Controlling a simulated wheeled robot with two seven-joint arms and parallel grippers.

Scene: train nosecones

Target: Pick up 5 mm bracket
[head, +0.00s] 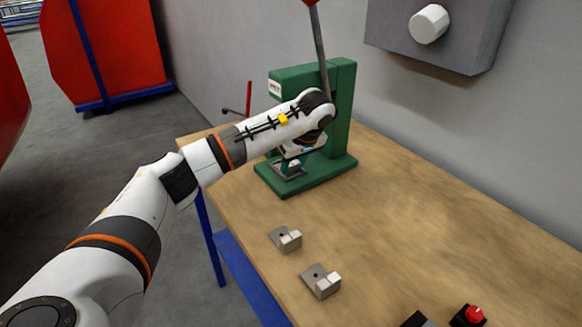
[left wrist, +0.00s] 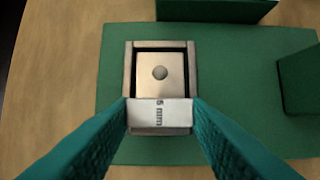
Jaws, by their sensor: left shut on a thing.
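The 5 mm bracket (left wrist: 160,114) shows in the left wrist view, its white block marked "5 mm" and its metal plate with a round hole. The plate lies within a square metal frame (left wrist: 191,57) on the green base of the press. My left gripper (left wrist: 161,115) is shut on the bracket's white block, one teal finger on each side. In the head view my left arm reaches to the green press (head: 342,115), and its wrist hides part of it. The gripper's fingers are mostly hidden there. My right gripper is not in view.
Two similar brackets (head: 286,238) (head: 321,281) lie on the wooden table (head: 400,220) in front of the press. A red button on a black box (head: 469,316) is at the near right. A grey box with a white knob (head: 429,24) is on the wall. The table's right middle is clear.

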